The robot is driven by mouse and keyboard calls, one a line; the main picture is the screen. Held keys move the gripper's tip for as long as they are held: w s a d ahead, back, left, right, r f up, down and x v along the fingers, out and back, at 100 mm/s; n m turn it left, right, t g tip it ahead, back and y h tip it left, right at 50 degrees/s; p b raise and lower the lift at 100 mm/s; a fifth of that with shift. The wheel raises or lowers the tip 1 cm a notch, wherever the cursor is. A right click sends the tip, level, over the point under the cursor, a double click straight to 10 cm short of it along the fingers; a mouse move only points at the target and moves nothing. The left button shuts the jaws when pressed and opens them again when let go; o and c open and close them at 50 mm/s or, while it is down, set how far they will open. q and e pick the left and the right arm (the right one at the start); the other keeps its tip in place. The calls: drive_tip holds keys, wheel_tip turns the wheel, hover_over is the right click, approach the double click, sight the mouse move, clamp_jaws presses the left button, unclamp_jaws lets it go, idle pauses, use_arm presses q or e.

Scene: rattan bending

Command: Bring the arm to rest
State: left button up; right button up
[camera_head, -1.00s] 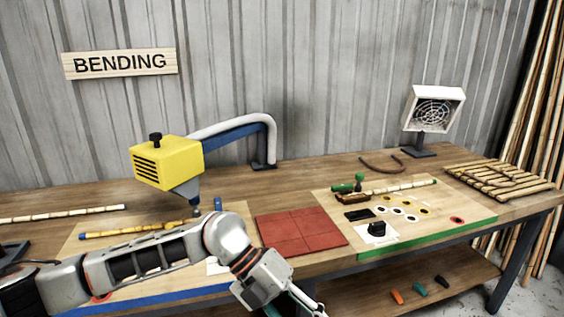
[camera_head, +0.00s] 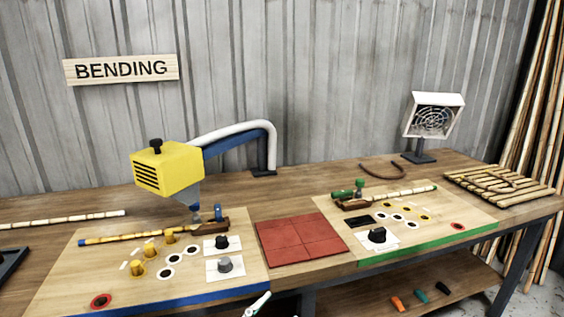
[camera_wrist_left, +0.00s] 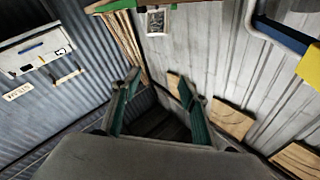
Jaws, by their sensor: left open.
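My left gripper (camera_wrist_left: 159,92) is open and empty in the left wrist view, with its two teal fingers spread apart. The wrist camera faces away from the worktop, towards walls. In the head view only a small white and teal tip (camera_head: 258,304), apparently of this gripper, shows at the bottom edge, in front of the bench and below its top. The rest of the left arm is out of that view. My right gripper shows in neither view.
The bench holds a blue-edged board (camera_head: 185,290), a yellow heat tool (camera_head: 168,167), a red tiled mat (camera_head: 300,237) and a green-edged board (camera_head: 470,212). A white fan (camera_head: 433,116) and a rattan rack (camera_head: 500,184) stand at right. Floor space shows beside the bench at lower right.

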use_arm(q)
drive_tip(key=s+a+f+n+g+y, duration=0.1)
drive_tip(key=s+a+f+n+y, duration=0.1)
drive_tip(key=s+a+f, duration=0.3)
drive_tip(key=s+a+f+n+g+y, duration=0.2)
drive_tip(key=a+f, duration=0.5)
drive_tip(key=f, duration=0.5)
drive_tip(key=s+a+f+n+g+y, duration=0.2)
drive_tip(key=s+a+f+n+y, duration=0.2)
drive_tip(key=s+a+f+y, duration=0.2)
wheel_tip(320, 180, down, 3)
drive_tip(key=s, duration=0.2)
drive_tip(key=shift+s+a, duration=0.25)
drive_tip(key=shift+s, duration=0.1)
